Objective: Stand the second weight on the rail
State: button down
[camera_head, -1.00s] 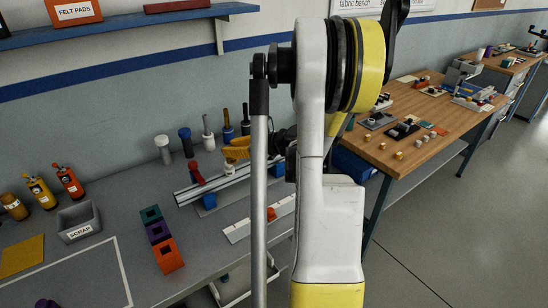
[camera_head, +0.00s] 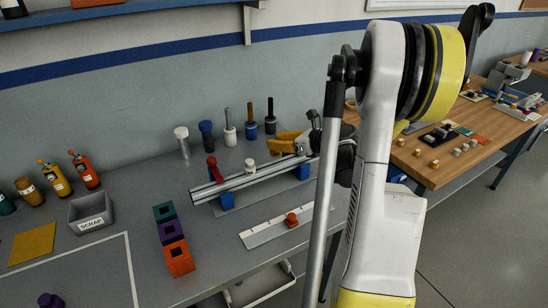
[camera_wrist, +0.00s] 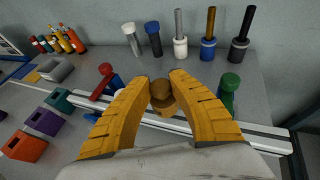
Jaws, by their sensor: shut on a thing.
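My gripper (camera_wrist: 160,82), with yellow fingers, is shut on a small brown weight (camera_wrist: 162,88) with a rounded top. In the wrist view the weight appears over the silver rail (camera_wrist: 255,137); whether it touches the rail is unclear. In the head view the rail (camera_head: 238,184) lies along the bench on blue supports, with a red piece (camera_head: 212,168) near its left end. A pale small piece (camera_head: 250,165) shows at the rail's middle. My gripper (camera_head: 276,146) is just right of and behind it, its tips partly unclear. A green knobbed piece (camera_wrist: 229,84) stands at the right.
Several knobbed or rod-topped pieces stand behind the rail, including a white one (camera_head: 182,140) and a black one (camera_head: 270,117). A white strip (camera_head: 270,232) with a red slider lies in front. Coloured blocks (camera_head: 172,231) and a scrap bin (camera_head: 91,214) stand left.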

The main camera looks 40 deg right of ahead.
aim_at(274, 152)
jog(key=shift+w+a+f, duration=0.15)
jog(key=shift+w+f, duration=0.25)
jog(key=shift+w, duration=0.1)
notch_tip(274, 152, down, 4)
jog(key=shift+r+b, duration=0.1)
jog(key=shift+b, duration=1.1)
jog(key=shift+r, duration=0.1)
jog(key=c, duration=1.3)
grip_release()
jog(key=shift+f, duration=0.2)
